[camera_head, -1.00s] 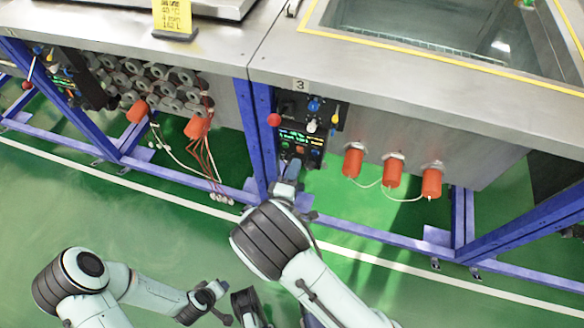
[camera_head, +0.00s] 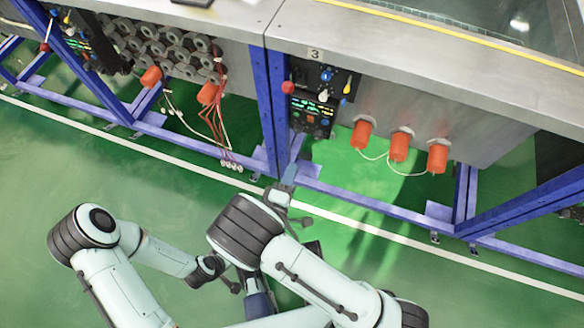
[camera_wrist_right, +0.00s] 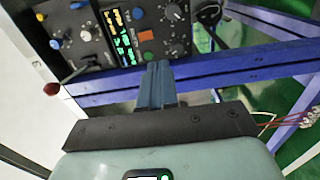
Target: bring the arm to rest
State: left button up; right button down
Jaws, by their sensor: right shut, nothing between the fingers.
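My right gripper (camera_head: 289,176) is in front of the blue frame, below the control panel marked 3 (camera_head: 313,112). Its fingers are shut together with nothing between them. In the right wrist view the closed blue-grey fingers (camera_wrist_right: 157,84) point toward the panel (camera_wrist_right: 122,35), with the blue frame bar behind them. The fingertips look apart from the panel. My left arm (camera_head: 155,255) is folded at the lower left. Its small dark end (camera_head: 230,284) is low in the view, and its fingers are too unclear to judge.
The steel bench (camera_head: 440,60) runs across the top. Three orange caps (camera_head: 398,147) with white cords stick out of its front wall, right of the panel. Blue frame bars (camera_head: 380,208) run near the floor. The green floor (camera_head: 90,180) at the left is clear.

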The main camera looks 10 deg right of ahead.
dwell(0.3)
